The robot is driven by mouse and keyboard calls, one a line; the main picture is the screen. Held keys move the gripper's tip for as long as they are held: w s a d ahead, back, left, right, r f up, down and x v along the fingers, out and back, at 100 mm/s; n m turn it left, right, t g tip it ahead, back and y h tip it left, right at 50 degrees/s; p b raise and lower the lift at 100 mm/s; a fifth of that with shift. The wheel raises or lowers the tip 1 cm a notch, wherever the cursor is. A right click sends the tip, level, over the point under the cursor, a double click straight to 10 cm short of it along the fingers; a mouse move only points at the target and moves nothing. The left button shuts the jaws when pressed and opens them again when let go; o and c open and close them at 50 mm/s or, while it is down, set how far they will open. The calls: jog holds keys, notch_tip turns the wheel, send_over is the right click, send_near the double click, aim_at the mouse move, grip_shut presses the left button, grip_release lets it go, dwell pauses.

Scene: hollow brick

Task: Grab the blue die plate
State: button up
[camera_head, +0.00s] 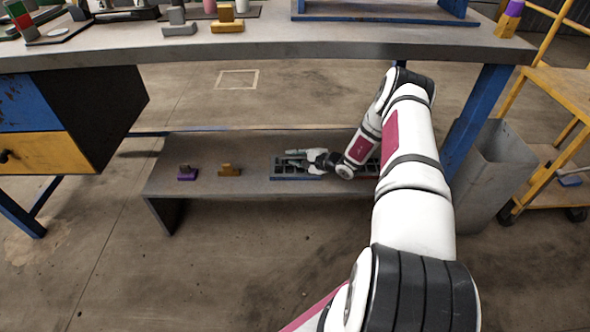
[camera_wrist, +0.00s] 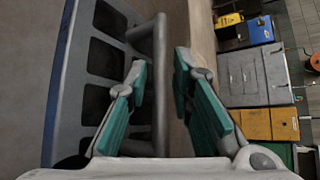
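The blue die plate (camera_head: 297,178) lies on the low grey bench under the table, partly covered by my gripper (camera_head: 292,157). In the wrist view the plate (camera_wrist: 72,70) fills the left side, with a grey face, dark square pockets and a blue edge. A grey bar-shaped handle (camera_wrist: 160,85) stands off it. My gripper (camera_wrist: 162,70) has its two green-padded fingers apart, one on each side of the handle. Small gaps seem to show between the fingers and the bar; contact is not clear.
A purple-based piece (camera_head: 187,173) and a yellow piece (camera_head: 230,170) sit left on the low bench (camera_head: 215,188). Something red (camera_head: 369,172) shows behind my arm. The tabletop (camera_head: 300,40) overhangs above. A grey bin (camera_head: 490,170) and yellow cart (camera_head: 560,90) stand right.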

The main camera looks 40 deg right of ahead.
grip_shut()
jog(key=shift+w+r, duration=0.1)
jog(key=shift+r, duration=0.05)
jog(key=shift+r, duration=0.1)
